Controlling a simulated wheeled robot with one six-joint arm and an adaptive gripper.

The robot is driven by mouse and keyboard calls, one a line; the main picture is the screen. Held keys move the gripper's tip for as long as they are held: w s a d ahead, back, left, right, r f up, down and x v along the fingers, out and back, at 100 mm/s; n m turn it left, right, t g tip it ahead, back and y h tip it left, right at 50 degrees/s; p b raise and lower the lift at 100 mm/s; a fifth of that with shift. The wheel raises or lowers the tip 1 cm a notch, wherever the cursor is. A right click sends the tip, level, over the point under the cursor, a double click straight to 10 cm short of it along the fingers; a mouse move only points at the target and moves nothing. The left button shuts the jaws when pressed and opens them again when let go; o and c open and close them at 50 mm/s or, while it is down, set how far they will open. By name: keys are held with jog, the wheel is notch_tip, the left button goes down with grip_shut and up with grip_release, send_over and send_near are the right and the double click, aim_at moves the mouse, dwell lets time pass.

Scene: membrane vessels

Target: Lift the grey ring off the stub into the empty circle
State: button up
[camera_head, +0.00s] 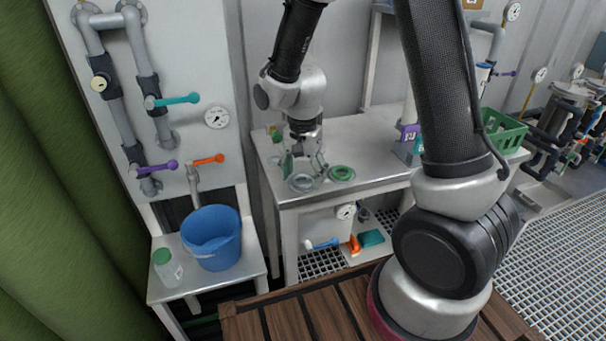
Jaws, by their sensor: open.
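The grey ring (301,184) is near the front left corner of the light grey bench. My gripper (304,168) points down just above and behind it, with its fingers spread and nothing seen between them. I cannot tell whether a fingertip touches the ring. The stub cannot be made out at this size. A green ring-shaped piece (341,173) lies just right of the grey ring. I cannot pick out the empty circle with certainty.
The bench top (362,135) is clear behind the rings. A purple-marked holder (409,139) and a green basket (502,131) stand to the right. A blue bucket (212,238) and a green-capped bottle (166,267) stand on a lower table at left.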

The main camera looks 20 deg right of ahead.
notch_tip(320, 180, up, 12)
dwell(0.4)
dwell(0.3)
jog(key=s+d+r+n+t, duration=0.2)
jog(key=s+d+r+n, duration=0.2)
jog(key=s+d, duration=0.3)
jog(key=s+d+r+n+t, duration=0.2)
jog(key=s+d+r+n, duration=0.3)
jog(key=s, duration=0.7)
jog(key=shift+s+d+r, duration=0.2)
jog(key=shift+d+r, duration=0.9)
jog(key=shift+d, duration=0.1)
